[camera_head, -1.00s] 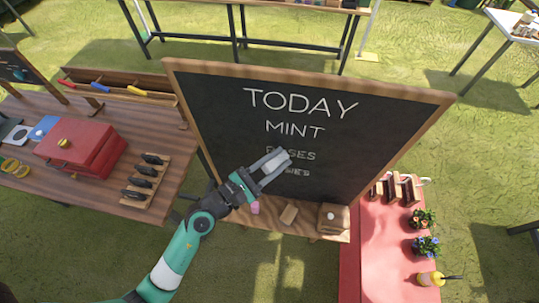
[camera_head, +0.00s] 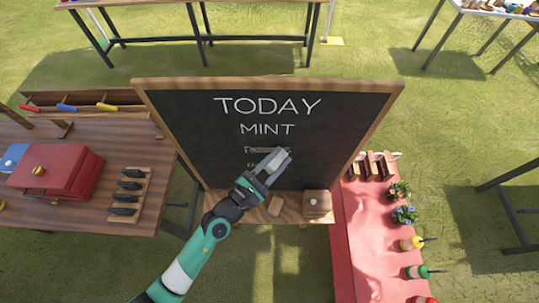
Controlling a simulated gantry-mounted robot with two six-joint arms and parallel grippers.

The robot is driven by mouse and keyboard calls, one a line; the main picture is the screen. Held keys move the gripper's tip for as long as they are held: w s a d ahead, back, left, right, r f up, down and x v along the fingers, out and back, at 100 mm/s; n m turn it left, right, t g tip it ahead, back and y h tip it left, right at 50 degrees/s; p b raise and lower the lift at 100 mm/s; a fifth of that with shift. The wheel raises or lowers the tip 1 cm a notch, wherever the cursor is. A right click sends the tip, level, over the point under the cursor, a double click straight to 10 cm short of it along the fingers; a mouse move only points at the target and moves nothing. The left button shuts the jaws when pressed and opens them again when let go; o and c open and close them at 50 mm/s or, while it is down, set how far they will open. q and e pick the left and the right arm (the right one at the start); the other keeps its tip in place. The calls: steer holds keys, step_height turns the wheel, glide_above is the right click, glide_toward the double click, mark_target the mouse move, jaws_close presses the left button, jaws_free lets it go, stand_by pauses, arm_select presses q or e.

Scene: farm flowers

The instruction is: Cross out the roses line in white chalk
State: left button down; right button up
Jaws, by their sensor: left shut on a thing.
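The framed blackboard (camera_head: 330,125) stands in the middle of the head view, with TODAY and MINT in clear white letters. Below MINT is the roses line (camera_head: 262,150), small and blurred, with what looks like a white stroke over its letters. The gripper partly covers it, and a lower line is mostly hidden. My left gripper (camera_head: 276,163) is at the board over the right part of these lines. It is shut on the white chalk, which I can hardly make out between the pale fingers. My right gripper is not in view.
A wooden table (camera_head: 60,218) at left holds a red box (camera_head: 58,171) and a rack (camera_head: 129,195). A red table (camera_head: 360,235) at right holds potted flowers (camera_head: 403,214) and bottles.

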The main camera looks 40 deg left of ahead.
arm_select(q)
steer(key=shift+w+d, duration=0.15)
steer(key=shift+d, duration=0.1)
steer(key=shift+w+d+r+p, duration=0.1)
steer(key=shift+w+d+p, duration=0.05)
steer(key=shift+d+p, duration=0.15)
steer(key=shift+w+d+p, duration=0.45)
steer(key=shift+w+d, duration=0.1)
steer(key=shift+d, duration=0.15)
steer(key=shift+w+d, duration=0.2)
steer(key=shift+d, duration=0.1)
